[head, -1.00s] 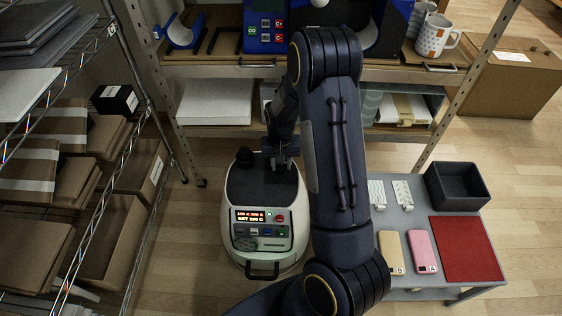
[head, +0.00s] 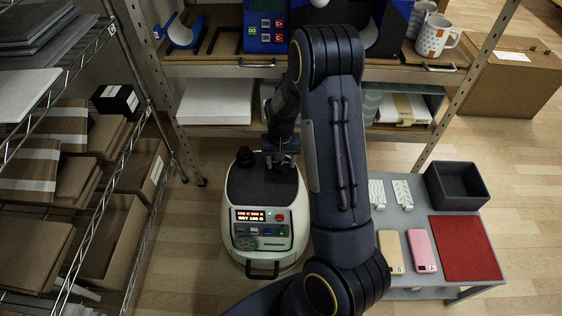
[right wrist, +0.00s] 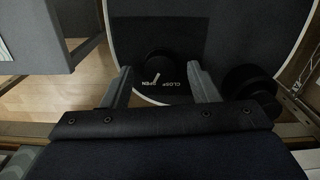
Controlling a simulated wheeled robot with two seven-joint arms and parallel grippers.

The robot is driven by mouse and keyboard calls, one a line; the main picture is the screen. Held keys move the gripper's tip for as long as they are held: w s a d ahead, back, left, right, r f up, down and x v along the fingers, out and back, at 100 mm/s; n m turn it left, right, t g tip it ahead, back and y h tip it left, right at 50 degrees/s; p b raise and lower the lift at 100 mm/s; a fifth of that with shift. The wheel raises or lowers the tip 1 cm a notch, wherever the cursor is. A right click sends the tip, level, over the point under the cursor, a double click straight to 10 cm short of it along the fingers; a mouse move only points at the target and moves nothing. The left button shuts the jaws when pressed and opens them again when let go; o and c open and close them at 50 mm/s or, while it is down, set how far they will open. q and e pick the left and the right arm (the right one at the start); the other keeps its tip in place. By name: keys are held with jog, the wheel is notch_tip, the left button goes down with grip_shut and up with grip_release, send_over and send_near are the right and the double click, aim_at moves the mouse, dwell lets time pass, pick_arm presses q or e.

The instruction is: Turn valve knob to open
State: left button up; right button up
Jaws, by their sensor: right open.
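The dark round valve knob (right wrist: 160,66) sits on the machine's dark top, with a white pointer line and the words CLOSE and OPEN beside it. The white and green machine (head: 240,222) has a lit display and buttons on its front. My right gripper (right wrist: 159,72) is open, with one finger on each side of the knob; I cannot tell whether they touch it. In the head view my right gripper (head: 283,160) is low over the back right of the machine's top and hides the knob. My left gripper is not in view.
A black cap (head: 245,156) stands on the machine's top left of the gripper. A wire shelf (head: 110,150) with boxes stands left. A grey table (head: 440,208) with a black bin (head: 457,186) and red mat (head: 466,248) stands right. A shelf (head: 215,70) is behind.

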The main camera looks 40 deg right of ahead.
notch_tip(320, 180, up, 6)
jog(key=shift+p, duration=0.95)
jog(key=shift+r, duration=0.4)
jog(key=shift+r, duration=0.15)
notch_tip(320, 180, up, 7)
jog(key=t+y, duration=0.1)
send_over(281, 166)
jog(key=s+a, duration=0.3)
jog(key=a, duration=0.1)
jog(key=s+a+r+n+t+y, duration=0.1)
jog(key=s+a+r+n+t, duration=0.15)
jog(key=s+a+r, duration=0.5)
jog(key=s+a+r+n+t+y, duration=0.25)
jog(key=s+a, duration=0.25)
jog(key=s, duration=0.5)
notch_tip(281, 166, up, 27)
jog(key=p, duration=2.6)
jog(key=shift+s+r+h+p, duration=0.15)
jog(key=shift+s+h+p, duration=0.15)
jog(key=shift+h+p, duration=0.1)
